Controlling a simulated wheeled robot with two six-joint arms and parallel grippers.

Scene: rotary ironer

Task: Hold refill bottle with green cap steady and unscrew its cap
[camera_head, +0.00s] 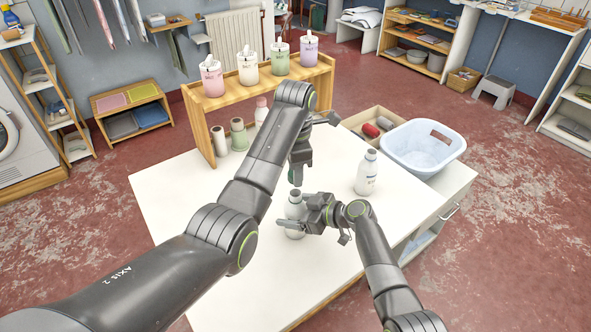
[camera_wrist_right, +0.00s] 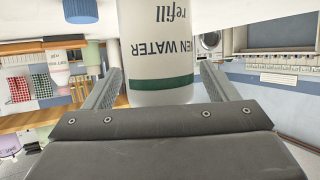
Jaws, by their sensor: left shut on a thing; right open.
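The white refill bottle (camera_head: 294,210) stands upright on the white table, its top dark in the head view. In the right wrist view the bottle (camera_wrist_right: 160,45) appears upside down, with a "linen water refill" label and a green band; its cap is out of frame. My right gripper (camera_head: 292,225) is open, one finger on each side of the bottle; its fingers (camera_wrist_right: 158,88) show no clear grip. My left gripper (camera_head: 297,180) points down just above the bottle's top, shut on the cap, which its fingers mostly hide. I cannot tell whether cap and bottle touch.
A second white bottle (camera_head: 366,173) stands to the right. Behind it are a wooden box (camera_head: 362,117) with rolled items and a blue-white basket (camera_head: 423,148). A wooden shelf (camera_head: 262,92) carries several pastel containers. A blue cap (camera_wrist_right: 80,11) shows in the wrist view. The table front is clear.

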